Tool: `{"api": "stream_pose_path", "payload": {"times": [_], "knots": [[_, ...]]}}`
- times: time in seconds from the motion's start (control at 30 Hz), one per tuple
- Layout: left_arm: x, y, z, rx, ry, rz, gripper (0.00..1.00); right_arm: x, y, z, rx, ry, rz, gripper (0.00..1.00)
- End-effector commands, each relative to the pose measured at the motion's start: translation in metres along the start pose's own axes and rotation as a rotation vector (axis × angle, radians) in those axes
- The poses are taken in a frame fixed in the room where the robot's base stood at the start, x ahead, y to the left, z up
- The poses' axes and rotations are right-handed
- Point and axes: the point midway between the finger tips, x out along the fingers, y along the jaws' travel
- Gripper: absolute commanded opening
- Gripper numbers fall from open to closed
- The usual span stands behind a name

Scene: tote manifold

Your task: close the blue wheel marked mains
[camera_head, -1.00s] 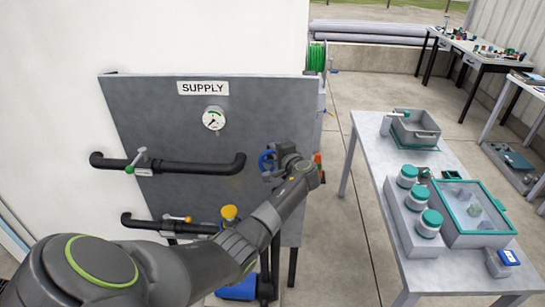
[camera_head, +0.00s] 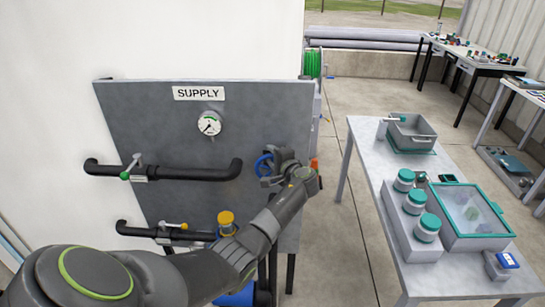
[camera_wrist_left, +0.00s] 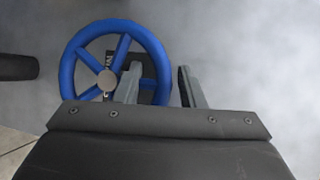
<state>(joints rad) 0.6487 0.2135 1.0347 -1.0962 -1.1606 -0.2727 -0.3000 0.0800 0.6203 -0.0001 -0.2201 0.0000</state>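The blue wheel (camera_head: 263,165) is mounted on the right part of the grey supply panel (camera_head: 140,110). In the left wrist view the blue wheel (camera_wrist_left: 72,55) shows its spokes, a round hub and a dark label behind it, only partly readable. My left gripper (camera_head: 272,162) is at the wheel's right side. In the wrist view its two fingers (camera_wrist_left: 158,85) are apart, one overlapping the wheel's spokes and one outside the rim, with the rim's right side between them. I cannot tell whether they touch it. My right gripper is not in view.
A table (camera_head: 365,150) with jars and a tote stands to the right, with open floor between.

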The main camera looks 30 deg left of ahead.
Motion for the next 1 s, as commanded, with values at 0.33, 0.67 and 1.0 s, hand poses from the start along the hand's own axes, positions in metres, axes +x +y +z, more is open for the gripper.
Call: {"api": "stream_pose_path", "payload": {"times": [0.33,0.67,1.0], "knots": [[-0.011,0.000,-0.001,-0.002,0.003,-0.001,0.36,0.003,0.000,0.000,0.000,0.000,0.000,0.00],[-0.064,0.003,-0.001,-0.005,0.004,0.002,0.36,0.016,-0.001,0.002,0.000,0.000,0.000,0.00],[-0.138,0.004,-0.001,-0.005,0.004,0.003,0.36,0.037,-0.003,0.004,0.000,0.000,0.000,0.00]]}}
